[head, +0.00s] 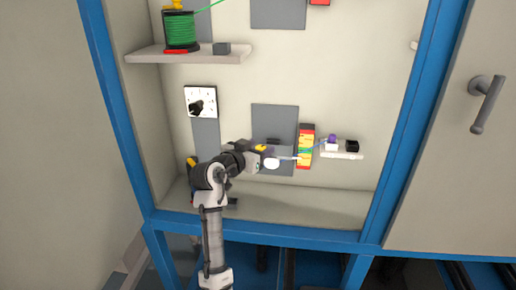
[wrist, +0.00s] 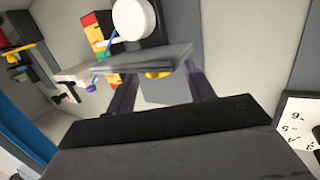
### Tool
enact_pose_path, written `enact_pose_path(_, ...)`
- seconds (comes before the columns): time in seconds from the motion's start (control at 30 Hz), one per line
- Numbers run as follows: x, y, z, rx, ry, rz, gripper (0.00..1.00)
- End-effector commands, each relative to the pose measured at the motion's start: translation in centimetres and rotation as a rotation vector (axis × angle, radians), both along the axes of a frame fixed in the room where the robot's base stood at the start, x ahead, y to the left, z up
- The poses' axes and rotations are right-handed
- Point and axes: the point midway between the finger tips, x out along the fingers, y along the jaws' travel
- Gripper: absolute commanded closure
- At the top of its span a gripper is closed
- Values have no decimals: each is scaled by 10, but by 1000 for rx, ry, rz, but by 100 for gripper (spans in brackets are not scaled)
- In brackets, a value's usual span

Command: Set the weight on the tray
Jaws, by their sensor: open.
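My gripper (head: 266,151) is open in front of the lower grey panel (head: 262,113). In the wrist view its two fingers stand apart (wrist: 160,76), with a flat grey plate (wrist: 145,57) lying across their tips. A white round piece (wrist: 133,19) with black behind it is just beyond the plate; it also shows below the gripper in the head view (head: 271,163). I cannot tell for sure which piece is the weight or the tray, or whether the fingers touch the plate.
A red, yellow and green block (head: 305,147) is right of my gripper. A small shelf (head: 343,155) beside it bears a purple-topped white piece (head: 331,143) and a black block (head: 352,146). A green spool (head: 180,31) stands upper left. A white dial (head: 201,102) is on the wall.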

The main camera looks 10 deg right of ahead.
Motion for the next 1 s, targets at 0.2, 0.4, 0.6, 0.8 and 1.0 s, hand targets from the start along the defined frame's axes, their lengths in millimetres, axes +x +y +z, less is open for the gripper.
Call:
enact_pose_path(0.2,-17,21,2,-1,-3,5,47)
enact_pose_path(0.4,-49,56,9,-1,-3,5,47)
enact_pose_path(0.6,-76,84,15,0,-3,4,47)
enact_pose_path(0.8,-89,99,20,-1,-1,2,47)
enact_pose_path(1.0,-91,101,21,-1,-1,1,47)
